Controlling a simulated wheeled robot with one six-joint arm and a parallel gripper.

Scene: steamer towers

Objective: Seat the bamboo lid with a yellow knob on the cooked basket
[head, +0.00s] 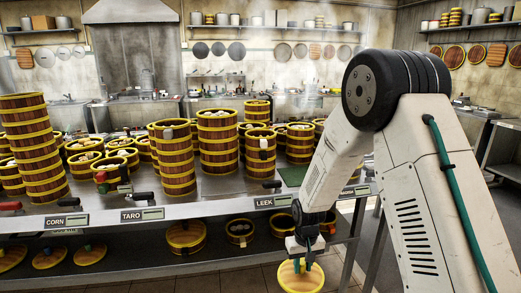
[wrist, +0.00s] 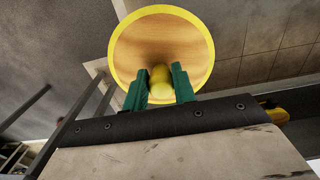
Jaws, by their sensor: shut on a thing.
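The bamboo lid with a yellow knob (head: 300,277) hangs below my gripper (head: 302,262), low in front of the counter at the right. In the wrist view the lid (wrist: 160,35) is a round wooden disc with a yellow rim. The green fingers of my gripper (wrist: 159,86) are shut on its yellow knob (wrist: 160,78). Several bamboo baskets with yellow bands stand on the counter, some stacked in towers such as the one in the middle (head: 218,142). I cannot tell which is the cooked basket.
The steel counter (head: 190,203) carries labels CORN, TARO and LEEK and red and black handles along its front edge. Its lower shelf (head: 140,255) holds several lids and baskets. Floor shows below the lid, with a metal leg close by.

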